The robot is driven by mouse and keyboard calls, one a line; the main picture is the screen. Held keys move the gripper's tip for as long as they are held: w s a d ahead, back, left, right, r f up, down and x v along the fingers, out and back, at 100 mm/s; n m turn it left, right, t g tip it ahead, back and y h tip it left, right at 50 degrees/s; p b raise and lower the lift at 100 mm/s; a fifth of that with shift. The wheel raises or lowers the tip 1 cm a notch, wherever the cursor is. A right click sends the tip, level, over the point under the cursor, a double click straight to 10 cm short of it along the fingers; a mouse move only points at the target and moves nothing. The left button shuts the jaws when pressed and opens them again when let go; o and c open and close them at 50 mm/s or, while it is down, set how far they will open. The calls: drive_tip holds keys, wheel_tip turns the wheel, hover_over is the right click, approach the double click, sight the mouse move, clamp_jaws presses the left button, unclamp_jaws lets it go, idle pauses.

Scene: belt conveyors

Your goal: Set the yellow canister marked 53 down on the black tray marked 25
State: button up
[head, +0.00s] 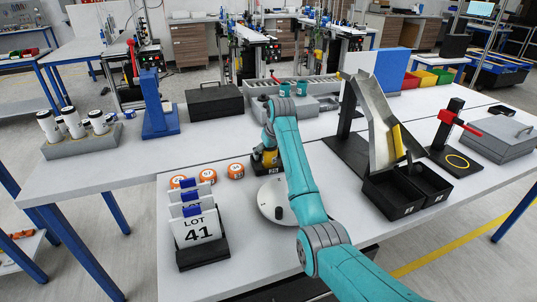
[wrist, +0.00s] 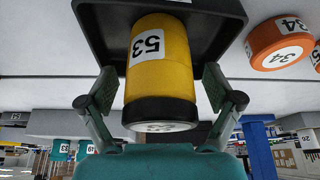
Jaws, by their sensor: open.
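The yellow canister marked 53 (wrist: 160,65) has a black band and a pale end. In the wrist view, which looks upside down, it stands upright within the rim of a black tray (wrist: 92,22). The tray's own number is not readable there. My gripper (wrist: 158,90) is open, with one finger on each side of the canister and a visible gap on both sides. In the head view the canister (head: 270,158) and black tray (head: 262,170) are small and partly hidden by my teal arm.
Orange pucks (head: 207,175) lie left of the tray, near a rack of LOT 41 cards (head: 198,228). A round pale disc (head: 270,198) is in front. A metal chute (head: 375,115) with black bins (head: 392,195) stands right. Teal canisters (head: 301,88) stand behind.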

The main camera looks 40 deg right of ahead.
drive_tip(key=v, duration=1.1)
drive_tip(key=shift+r, duration=0.4)
drive_tip(key=shift+s, duration=0.1)
